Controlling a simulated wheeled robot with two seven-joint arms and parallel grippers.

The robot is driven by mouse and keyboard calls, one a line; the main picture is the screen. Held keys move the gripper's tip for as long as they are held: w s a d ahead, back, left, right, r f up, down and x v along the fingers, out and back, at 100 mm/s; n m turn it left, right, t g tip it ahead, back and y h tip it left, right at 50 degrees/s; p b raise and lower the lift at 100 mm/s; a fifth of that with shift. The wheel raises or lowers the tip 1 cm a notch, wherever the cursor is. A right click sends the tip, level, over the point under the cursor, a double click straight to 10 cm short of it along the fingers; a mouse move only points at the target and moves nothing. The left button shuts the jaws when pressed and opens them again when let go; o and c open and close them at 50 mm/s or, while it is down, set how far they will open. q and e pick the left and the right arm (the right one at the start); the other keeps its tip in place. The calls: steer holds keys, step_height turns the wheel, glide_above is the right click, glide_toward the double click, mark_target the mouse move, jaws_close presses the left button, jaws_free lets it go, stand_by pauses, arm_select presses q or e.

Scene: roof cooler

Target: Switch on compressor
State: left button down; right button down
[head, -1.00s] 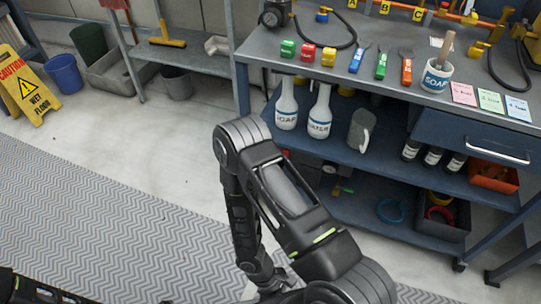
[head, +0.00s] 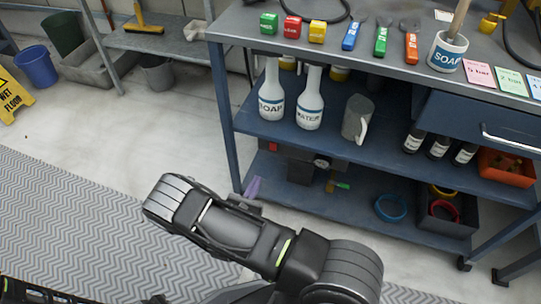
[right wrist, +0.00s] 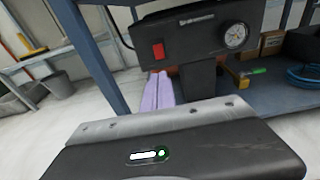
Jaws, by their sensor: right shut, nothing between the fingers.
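The compressor (right wrist: 198,32) is a dark box on the lower shelf under the bench. It has a red switch (right wrist: 157,50) on its front left and a round gauge (right wrist: 235,36) on the right. The head view also shows the red switch (head: 273,147) and gauge (head: 321,162), partly shaded by the shelf. My right gripper (right wrist: 158,76) has pale purple fingers, shut together and empty. Their tips appear just below the red switch with a small gap in the picture. In the head view the right gripper (head: 256,181) shows beside the bench's left front leg. My left gripper is out of view.
The bench leg (head: 226,120) stands close to the gripper's left. The middle shelf above holds a soap bottle (head: 271,95), a water bottle (head: 310,100) and a grey jug (head: 357,120). A blue ring (head: 391,207) lies right on the lower shelf. The floor before the bench is clear.

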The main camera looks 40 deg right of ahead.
steer(key=shift+d, duration=0.1)
steer(key=b, duration=0.4)
glide_toward(273, 150)
steer(key=x, duration=0.6)
steer(key=shift+f, duration=0.1)
steer(key=shift+w+d, duration=0.25)
steer(key=shift+d, duration=0.05)
steer(key=shift+w+d+b, duration=0.15)
steer(key=shift+b, duration=0.15)
